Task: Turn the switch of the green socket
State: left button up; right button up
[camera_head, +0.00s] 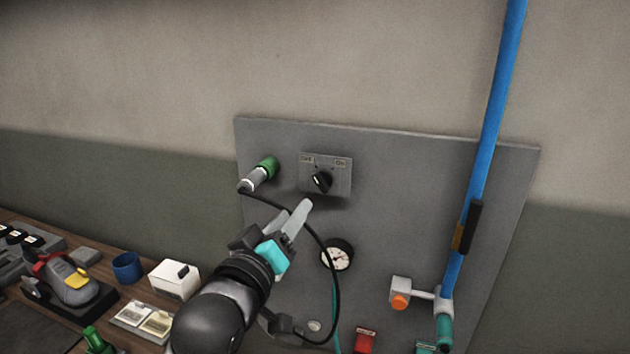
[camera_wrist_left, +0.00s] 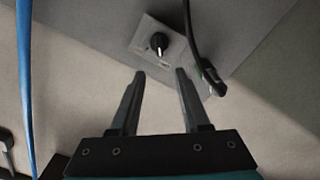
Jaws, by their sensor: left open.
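The green socket (camera_head: 267,167) is on the upper left of the grey panel, with a silver plug and a black cable in it. The switch (camera_head: 320,181) is a black rotary knob on a grey plate to the right of the socket. The knob also shows in the left wrist view (camera_wrist_left: 158,41), beyond the fingertips. My left gripper (camera_head: 299,217) is below the knob, apart from it. Its fingers are open and empty in the left wrist view (camera_wrist_left: 160,75). My right gripper is not in view.
The black cable (camera_head: 337,290) loops down the panel near my left gripper. A round gauge (camera_head: 337,255) sits below the knob. A blue pipe (camera_head: 483,165) runs along the panel's right side. A workbench with a shoe (camera_head: 68,280), a blue cup (camera_head: 127,267) and a white box (camera_head: 174,281) is at left.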

aim_at(317, 181)
pick_arm(q)
jog(key=p+x, duration=0.1)
jog(key=x, duration=1.1)
jog(key=shift+w+d, duration=0.15)
jog(key=shift+w, duration=0.05)
jog(key=shift+c, duration=0.3)
grip_shut()
